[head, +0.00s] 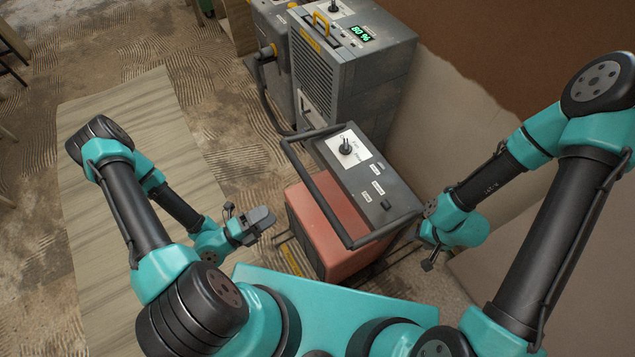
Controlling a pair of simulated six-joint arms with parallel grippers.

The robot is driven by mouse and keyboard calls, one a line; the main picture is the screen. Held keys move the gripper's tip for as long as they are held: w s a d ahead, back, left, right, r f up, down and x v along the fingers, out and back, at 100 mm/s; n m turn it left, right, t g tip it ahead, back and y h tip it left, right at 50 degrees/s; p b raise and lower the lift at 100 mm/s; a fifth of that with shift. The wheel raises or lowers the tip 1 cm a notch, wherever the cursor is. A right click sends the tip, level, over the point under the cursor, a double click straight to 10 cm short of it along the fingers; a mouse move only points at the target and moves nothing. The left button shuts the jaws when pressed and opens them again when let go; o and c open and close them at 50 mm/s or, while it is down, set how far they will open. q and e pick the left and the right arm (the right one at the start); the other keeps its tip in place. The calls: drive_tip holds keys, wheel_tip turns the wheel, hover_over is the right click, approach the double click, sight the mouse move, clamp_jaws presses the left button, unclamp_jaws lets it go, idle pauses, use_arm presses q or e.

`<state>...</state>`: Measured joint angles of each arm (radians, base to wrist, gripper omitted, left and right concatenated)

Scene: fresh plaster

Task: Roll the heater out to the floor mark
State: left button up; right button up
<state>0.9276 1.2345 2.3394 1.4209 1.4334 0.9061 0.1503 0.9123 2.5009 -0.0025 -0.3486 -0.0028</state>
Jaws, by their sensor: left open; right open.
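The heater is most likely the red-orange machine (322,228) just in front of me. It has a dark sloping control panel (362,178) with a knob on a white plate, and a black tube handle (318,195) around the panel. My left gripper (268,222) is open, left of the handle and apart from it, beside the red body. My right gripper (428,240) is open by the panel's right lower corner; its fingers are partly hidden, and I cannot tell whether it touches the handle. A yellow strip (292,258) shows low beside the red body; I cannot tell whether it is a floor mark.
A grey machine (352,75) with a green display stands behind the heater, with another grey unit (272,40) left of it. A plastered wall (455,130) closes the right side. A wood-patterned sheet (120,130) lies on the floor at left, largely clear. Dark legs stand far left.

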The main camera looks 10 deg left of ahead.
use_arm(q)
drive_tip(key=x, duration=1.7)
drive_tip(key=shift+d, duration=0.1)
drive_tip(key=shift+c, duration=0.4)
clamp_jaws()
